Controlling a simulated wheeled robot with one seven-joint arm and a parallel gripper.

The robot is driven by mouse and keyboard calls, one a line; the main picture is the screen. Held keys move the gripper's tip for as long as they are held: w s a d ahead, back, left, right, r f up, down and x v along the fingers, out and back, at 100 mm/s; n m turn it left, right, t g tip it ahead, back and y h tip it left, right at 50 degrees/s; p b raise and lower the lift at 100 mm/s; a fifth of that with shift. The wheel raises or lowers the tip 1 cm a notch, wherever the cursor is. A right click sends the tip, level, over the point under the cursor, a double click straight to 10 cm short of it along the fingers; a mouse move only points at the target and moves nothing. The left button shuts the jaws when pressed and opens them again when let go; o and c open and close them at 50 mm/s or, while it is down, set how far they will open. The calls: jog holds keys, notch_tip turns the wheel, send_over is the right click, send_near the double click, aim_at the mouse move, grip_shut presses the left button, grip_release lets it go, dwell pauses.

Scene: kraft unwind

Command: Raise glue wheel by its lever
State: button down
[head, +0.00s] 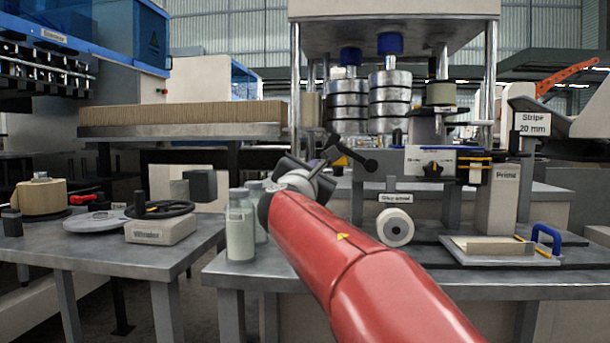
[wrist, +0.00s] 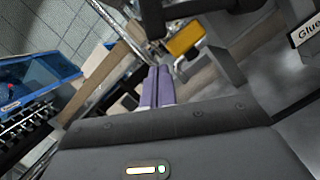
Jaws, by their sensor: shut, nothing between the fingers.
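The glue wheel (head: 395,228) is a pale roller with a dark hub, below its "Glue wheel" sign (head: 395,198) on the right bench. A black lever (head: 356,157) with a round knob slopes down to the right, up and left of the wheel. My gripper (wrist: 159,82) shows in the wrist view with its two fingers together and nothing between them. A dark bar (wrist: 195,8) and a yellow block (wrist: 185,39) lie just beyond the fingertips there. In the head view my red arm reaches up to the lever's left end; whether the fingers touch it I cannot tell.
Pale bottles (head: 240,228) stand at the right bench's left edge, close to my arm. A Prime post (head: 498,198) and a tray with a blue handle (head: 500,247) are at the right. The left table holds a black handwheel (head: 160,210). A gap separates the tables.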

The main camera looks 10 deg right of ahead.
jog(key=shift+s+d+r, duration=0.1)
jog(key=shift+d+r, duration=0.2)
jog(key=shift+r, duration=0.2)
jog(key=shift+s+d+r, duration=0.1)
jog(key=shift+d+r, duration=0.15)
jog(key=shift+r, duration=0.2)
jog(key=shift+r+p, duration=0.1)
jog(key=shift+p, duration=0.2)
